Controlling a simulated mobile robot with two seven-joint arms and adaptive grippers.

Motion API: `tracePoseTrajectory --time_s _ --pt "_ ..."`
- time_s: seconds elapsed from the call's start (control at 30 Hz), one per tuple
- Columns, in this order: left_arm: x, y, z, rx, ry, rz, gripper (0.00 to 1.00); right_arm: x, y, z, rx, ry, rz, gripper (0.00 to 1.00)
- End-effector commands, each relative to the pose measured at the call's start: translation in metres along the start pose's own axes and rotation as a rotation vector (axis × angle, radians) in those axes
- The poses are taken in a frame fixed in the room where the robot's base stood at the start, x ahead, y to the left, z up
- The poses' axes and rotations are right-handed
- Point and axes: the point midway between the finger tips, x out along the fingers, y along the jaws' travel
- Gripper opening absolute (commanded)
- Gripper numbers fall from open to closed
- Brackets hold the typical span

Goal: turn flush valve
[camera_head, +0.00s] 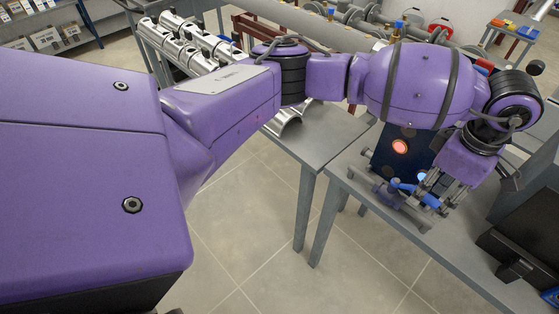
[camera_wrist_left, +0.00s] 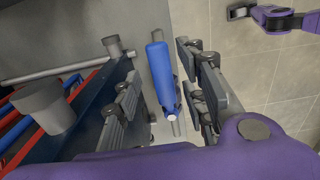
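The flush valve has a blue lever handle (camera_head: 405,187) and sits on grey pipework at the front of a dark blue panel unit (camera_head: 384,160). In the left wrist view the blue handle (camera_wrist_left: 160,72) runs lengthwise between the finger pads. My left gripper (camera_head: 443,190) reaches down over the valve. In the left wrist view my left gripper (camera_wrist_left: 160,92) is open, with a gap on both sides of the handle and no clear contact. The valve body under the handle is partly hidden.
The unit stands on a grey table (camera_head: 345,185). A dark box (camera_head: 525,240) stands at the right. Red and blue pipes (camera_wrist_left: 30,125) show left of the gripper. The tiled floor (camera_head: 260,220) in front is clear.

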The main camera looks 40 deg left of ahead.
Motion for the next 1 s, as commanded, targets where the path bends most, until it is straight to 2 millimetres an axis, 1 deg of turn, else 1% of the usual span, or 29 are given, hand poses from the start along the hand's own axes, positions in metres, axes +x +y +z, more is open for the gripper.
tracePoseTrajectory --time_s 0.07,0.17,0.27,0.5,0.63,0.8,1.0 --pt "-0.002 0.000 0.000 0.001 0.000 0.001 0.38 -0.001 0.001 0.001 -0.002 -0.001 0.001 0.40" --pt "-0.011 0.001 0.000 0.002 0.000 0.003 0.38 0.000 0.001 0.001 -0.001 -0.001 0.001 0.40" --pt "-0.028 0.001 0.001 0.003 -0.001 0.005 0.38 0.000 0.001 0.001 -0.001 -0.001 0.000 0.40" --pt "-0.080 0.001 0.000 0.000 -0.001 0.005 0.38 0.000 0.000 0.001 0.000 -0.001 0.000 0.40" --pt "-0.102 0.001 0.000 0.000 0.000 0.004 0.38 0.000 0.000 0.001 0.000 -0.001 0.000 0.40" --pt "-0.117 0.001 0.000 -0.001 0.001 0.001 0.38 0.000 0.000 0.001 0.000 -0.001 0.000 0.40" --pt "-0.121 0.000 -0.001 -0.001 0.000 0.000 0.38 0.000 0.000 0.001 0.000 -0.001 0.000 0.40"
